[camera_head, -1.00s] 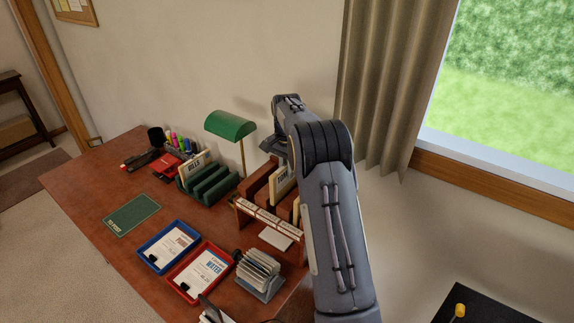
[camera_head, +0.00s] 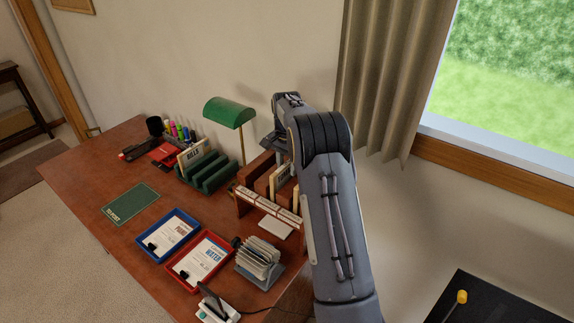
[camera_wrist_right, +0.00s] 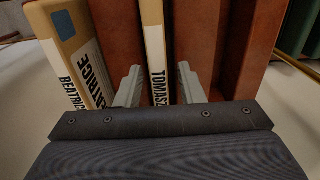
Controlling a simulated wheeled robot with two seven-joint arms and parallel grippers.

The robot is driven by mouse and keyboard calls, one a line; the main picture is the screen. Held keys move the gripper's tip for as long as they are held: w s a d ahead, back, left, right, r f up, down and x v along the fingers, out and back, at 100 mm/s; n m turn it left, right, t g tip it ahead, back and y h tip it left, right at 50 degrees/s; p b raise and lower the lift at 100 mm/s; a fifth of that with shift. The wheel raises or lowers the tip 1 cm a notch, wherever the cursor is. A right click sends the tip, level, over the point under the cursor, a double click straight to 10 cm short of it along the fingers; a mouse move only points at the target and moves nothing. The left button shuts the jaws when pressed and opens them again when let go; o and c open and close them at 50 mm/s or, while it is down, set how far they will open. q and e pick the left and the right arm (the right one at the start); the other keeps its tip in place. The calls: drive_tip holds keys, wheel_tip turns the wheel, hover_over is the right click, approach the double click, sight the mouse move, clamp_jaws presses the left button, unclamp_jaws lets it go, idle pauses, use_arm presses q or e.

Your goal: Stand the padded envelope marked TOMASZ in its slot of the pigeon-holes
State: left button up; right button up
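The padded envelope marked TOMASZ (camera_wrist_right: 155,50) stands upright between two reddish-brown dividers of the wooden pigeon-holes (camera_wrist_right: 198,35). In the head view, the envelope (camera_head: 280,178) shows behind the front label rail of the pigeon-holes (camera_head: 268,205), partly hidden by my right arm. My right gripper (camera_wrist_right: 160,85) has one finger on each side of the envelope's edge. A gap shows between the envelope and the right-hand finger; the left-hand finger is very close to it, and contact is unclear. The envelope's lower end is hidden. My left gripper is not in view.
An envelope marked BEATRICE (camera_wrist_right: 75,60) stands in the compartment to the left. A green rack (camera_head: 210,172) and green lamp (camera_head: 229,111) are beside the pigeon-holes. A card file (camera_head: 259,258) and red tray (camera_head: 200,260) lie in front. A curtain (camera_head: 375,85) hangs behind my arm.

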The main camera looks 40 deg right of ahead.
drive_tip(key=shift+o, duration=0.2)
wheel_tip(320, 180, up, 8)
drive_tip(key=shift+f+b, duration=0.15)
drive_tip(key=shift+b, duration=0.2)
idle(0.6)
